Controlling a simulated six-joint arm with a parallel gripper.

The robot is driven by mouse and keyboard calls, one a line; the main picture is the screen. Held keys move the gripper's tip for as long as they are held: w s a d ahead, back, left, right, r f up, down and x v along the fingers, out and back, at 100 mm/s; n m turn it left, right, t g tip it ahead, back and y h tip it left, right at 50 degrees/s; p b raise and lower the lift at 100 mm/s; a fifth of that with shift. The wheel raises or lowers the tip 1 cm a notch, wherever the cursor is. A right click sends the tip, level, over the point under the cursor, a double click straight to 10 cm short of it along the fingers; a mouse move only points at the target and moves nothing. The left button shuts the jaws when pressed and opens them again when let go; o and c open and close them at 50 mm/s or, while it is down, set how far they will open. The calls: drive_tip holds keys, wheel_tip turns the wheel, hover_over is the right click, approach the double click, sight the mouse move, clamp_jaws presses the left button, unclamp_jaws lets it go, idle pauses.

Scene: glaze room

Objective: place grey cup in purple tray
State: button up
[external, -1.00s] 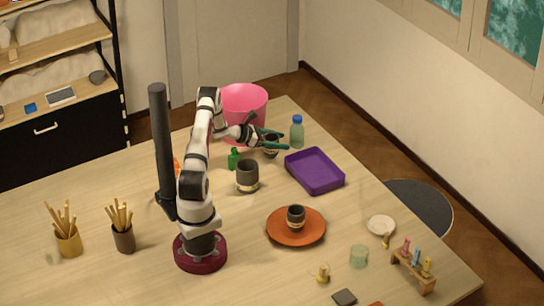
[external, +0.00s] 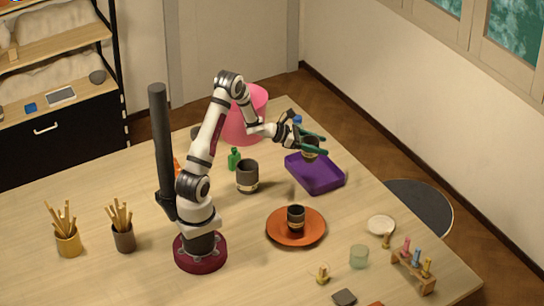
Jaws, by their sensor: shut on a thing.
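My gripper (external: 316,143), with green fingers, is shut on a small dark grey cup (external: 309,153). The cup looks upright, with a lighter band low on it, and the fingers partly hide it. It appears over the back part of the purple tray (external: 316,178); from this view I cannot tell how high above the tray floor it is. The visible part of the tray is empty.
A larger dark cup (external: 247,177) and a green bottle (external: 234,158) stand left of the tray. A pink bucket (external: 243,122) is behind my arm. A blue-capped bottle (external: 297,125) is partly hidden by my gripper.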

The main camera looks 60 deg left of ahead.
drive_tip(key=w+d+m+g+h, duration=0.1)
drive_tip(key=d+m+h, duration=0.1)
drive_tip(key=d, duration=0.5)
hover_over(322, 175)
drive_tip(key=shift+d+f, duration=0.1)
drive_tip(key=shift+f, duration=5.25)
